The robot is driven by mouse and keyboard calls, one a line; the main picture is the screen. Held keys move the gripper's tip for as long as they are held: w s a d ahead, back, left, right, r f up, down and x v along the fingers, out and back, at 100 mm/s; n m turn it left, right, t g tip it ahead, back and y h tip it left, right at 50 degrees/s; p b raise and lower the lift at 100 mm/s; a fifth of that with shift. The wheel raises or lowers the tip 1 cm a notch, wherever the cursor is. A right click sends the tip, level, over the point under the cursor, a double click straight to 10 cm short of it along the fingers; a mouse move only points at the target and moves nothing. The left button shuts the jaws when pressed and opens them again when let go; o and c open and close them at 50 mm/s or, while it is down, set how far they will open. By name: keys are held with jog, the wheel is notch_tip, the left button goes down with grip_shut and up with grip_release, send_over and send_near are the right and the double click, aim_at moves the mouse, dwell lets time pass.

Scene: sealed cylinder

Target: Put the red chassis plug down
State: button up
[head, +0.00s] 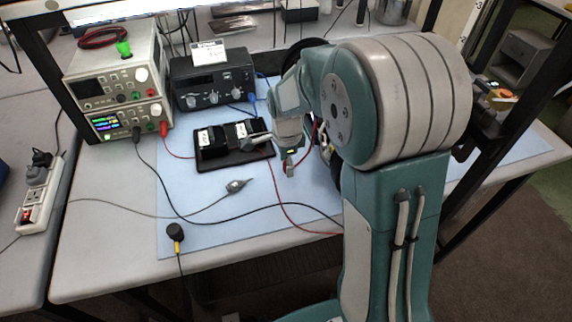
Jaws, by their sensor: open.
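My gripper (290,165) is over the blue mat, just right of the black tray, pointing down. It is open, but small in the view and partly covered by my arm, so the gap between its fingers is hard to see. A red plug (163,130) sits at the front of the lower bench power supply (130,120), with a red lead running down from it. Another red lead (283,203) runs from near the tray across the mat and behind my arm. I cannot tell where that lead's plug lies; it may be hidden by my gripper or arm.
A black tray (222,163) with two dark blocks stands left of my gripper. A dark instrument box (213,83) stands behind it. Black and grey cables cross the blue mat (205,228). A black round plug (175,232) lies near the front edge. The mat's front middle is mostly clear.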

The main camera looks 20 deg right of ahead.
notch_tip(320, 180, up, 11)
jog(key=s+r+n+t, duration=0.2)
jog(key=s+r+n, duration=0.1)
jog(key=s+n, duration=0.6)
jog(key=s+r+n+t, duration=0.2)
jog(key=s+n+t, duration=0.1)
jog(key=s+n, duration=0.6)
jog(key=s, duration=0.2)
jog(key=shift+s+r+t, duration=0.3)
jog(key=shift+s+r, duration=0.1)
